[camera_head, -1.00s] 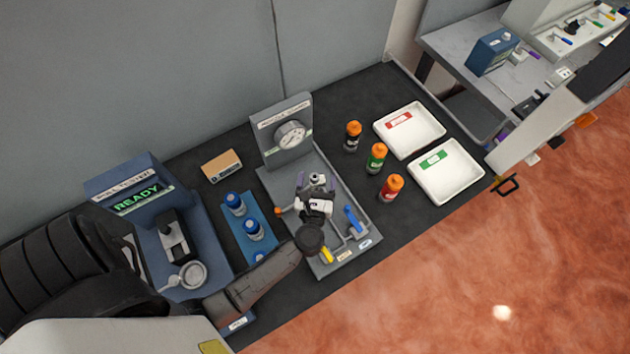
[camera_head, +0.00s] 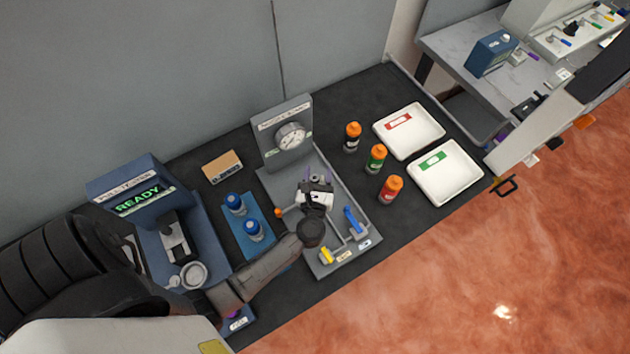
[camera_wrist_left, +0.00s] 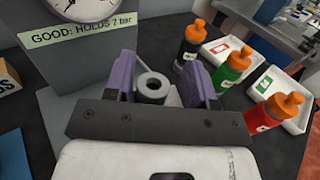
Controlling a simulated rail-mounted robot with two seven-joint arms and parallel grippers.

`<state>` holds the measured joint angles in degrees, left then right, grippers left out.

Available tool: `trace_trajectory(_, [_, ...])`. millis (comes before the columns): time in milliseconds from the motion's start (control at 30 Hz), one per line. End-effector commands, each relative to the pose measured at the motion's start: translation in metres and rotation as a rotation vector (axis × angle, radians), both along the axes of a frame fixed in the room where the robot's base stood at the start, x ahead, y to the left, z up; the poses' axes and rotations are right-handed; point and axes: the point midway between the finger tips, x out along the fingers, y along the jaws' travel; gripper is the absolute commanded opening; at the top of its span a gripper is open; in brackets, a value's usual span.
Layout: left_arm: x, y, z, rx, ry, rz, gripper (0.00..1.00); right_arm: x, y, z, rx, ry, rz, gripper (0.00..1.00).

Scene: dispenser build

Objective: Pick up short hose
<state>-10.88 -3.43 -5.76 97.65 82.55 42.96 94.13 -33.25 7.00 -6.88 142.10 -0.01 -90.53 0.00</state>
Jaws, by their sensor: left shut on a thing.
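My left gripper (camera_head: 318,182) is over the grey gauge fixture, in front of its dial. In the left wrist view, its two purple fingers (camera_wrist_left: 160,78) are shut on a grey cylinder (camera_wrist_left: 152,88) with a round hole in its top. The cylinder looks upright, and its lower part is hidden by the gripper. I cannot tell whether it is the short hose; nothing else in view is clearly recognisable as one.
The gauge panel (camera_head: 284,133) stands behind the gripper. A blue lever (camera_head: 354,221) and a yellow one (camera_head: 326,255) are on the fixture. Orange-capped bottles (camera_head: 376,158) and white trays (camera_head: 445,172) stand right; blue-capped bottles (camera_head: 254,229) and the tester (camera_head: 135,190) stand left.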

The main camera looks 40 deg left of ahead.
Motion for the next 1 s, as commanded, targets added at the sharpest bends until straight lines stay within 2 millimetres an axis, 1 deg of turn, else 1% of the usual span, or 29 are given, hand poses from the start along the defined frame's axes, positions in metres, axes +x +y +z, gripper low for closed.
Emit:
trace_trajectory(33, [0.000, 0.000, 0.000, 0.000, 0.000, 0.000, 0.27, 0.000, -0.001, 0.000, -0.002, 0.000, 0.002, 0.00])
trace_trajectory(300, [0.000, 0.000, 0.000, 0.000, 0.000, 0.000, 0.01, 0.000, -0.001, 0.000, -0.003, 0.001, 0.002, 0.00])
trace_trajectory(333, [0.000, 0.000, 0.000, 0.000, 0.000, 0.000, 0.00, 0.000, -0.001, 0.000, -0.003, 0.001, 0.002, 0.00])
trace_trajectory(567, [0.000, 0.000, 0.001, 0.000, -0.002, 0.000, 0.00, 0.000, 0.000, 0.000, -0.001, 0.000, 0.001, 0.00])
trace_trajectory(667, [0.000, 0.000, 0.006, 0.000, -0.003, 0.001, 0.00, 0.000, 0.000, 0.001, 0.001, 0.000, -0.001, 0.00])
trace_trajectory(767, [0.000, -0.001, 0.018, -0.003, -0.004, 0.002, 0.00, 0.000, 0.001, 0.004, 0.004, 0.001, -0.002, 0.00])
trace_trajectory(1000, [0.000, 0.000, 0.061, -0.002, -0.007, 0.002, 0.00, 0.000, 0.002, 0.011, 0.007, 0.000, -0.005, 0.00])
